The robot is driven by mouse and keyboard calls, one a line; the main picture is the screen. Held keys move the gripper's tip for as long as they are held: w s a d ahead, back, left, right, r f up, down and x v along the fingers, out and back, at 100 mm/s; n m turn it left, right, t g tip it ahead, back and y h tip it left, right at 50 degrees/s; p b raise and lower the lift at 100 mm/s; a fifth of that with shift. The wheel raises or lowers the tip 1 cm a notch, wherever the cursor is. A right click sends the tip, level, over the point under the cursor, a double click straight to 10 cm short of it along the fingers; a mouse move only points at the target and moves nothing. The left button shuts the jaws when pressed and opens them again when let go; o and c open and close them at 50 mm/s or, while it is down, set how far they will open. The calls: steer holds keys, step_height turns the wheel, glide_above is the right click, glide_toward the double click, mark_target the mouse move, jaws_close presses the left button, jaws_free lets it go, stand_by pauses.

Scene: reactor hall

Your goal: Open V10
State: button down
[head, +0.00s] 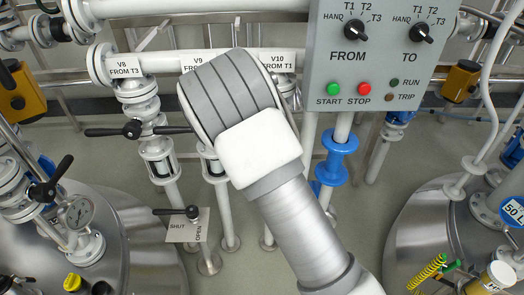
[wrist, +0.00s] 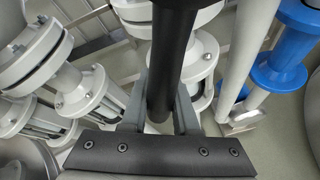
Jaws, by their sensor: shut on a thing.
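The V10 label (head: 278,62), reading "FROM T1", is on the white pipe in the head view. Part of the white V10 valve (head: 291,92) shows below it; my arm hides the rest and its lever. My gripper is hidden behind my arm in the head view. In the wrist view my gripper (wrist: 165,110) is shut on a black lever (wrist: 174,50), which runs from the top edge down between the fingers. The lever appears to be V10's, with white valve flanges (wrist: 205,55) behind it. Its angle to the pipe cannot be told.
V8 (head: 139,100) with its black lever (head: 130,129) stands left; V9's label (head: 198,66) is partly covered. A SHUT/OPEN plate (head: 180,232) sits lower left. The control panel (head: 380,70) hangs right of my arm, above a blue fitting (head: 336,160). Steel tanks flank both sides.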

steer(key=shift+d, duration=0.1)
steer(key=c, duration=0.7)
jaws_free()
steer(key=shift+s+r, duration=0.1)
steer(key=shift+p+v, duration=4.5)
steer(key=shift+v, duration=4.1)
